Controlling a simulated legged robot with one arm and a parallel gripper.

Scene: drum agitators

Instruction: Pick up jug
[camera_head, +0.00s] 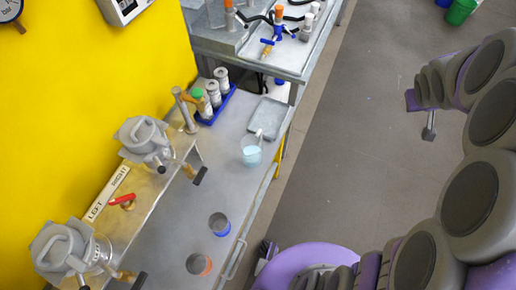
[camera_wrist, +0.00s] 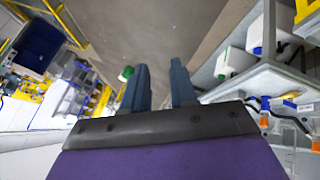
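The jug seems to be the small clear vessel with light blue contents (camera_head: 252,155), standing upright on the grey lower table (camera_head: 178,245) near its right edge. My gripper (camera_head: 429,125) is at the right in the head view, over the floor and well away from the jug. In the wrist view my gripper (camera_wrist: 160,78) has its two dark fingers apart with nothing between them. I cannot make out the jug in the wrist view.
Two grey drum agitators (camera_head: 145,137) (camera_head: 66,250) stand on a raised shelf by the yellow wall. A blue-ringed cup (camera_head: 219,224) and an orange-ringed cup (camera_head: 199,264) stand on the table. A blue rack (camera_head: 216,106) holds bottles. The floor (camera_head: 345,150) is mostly clear.

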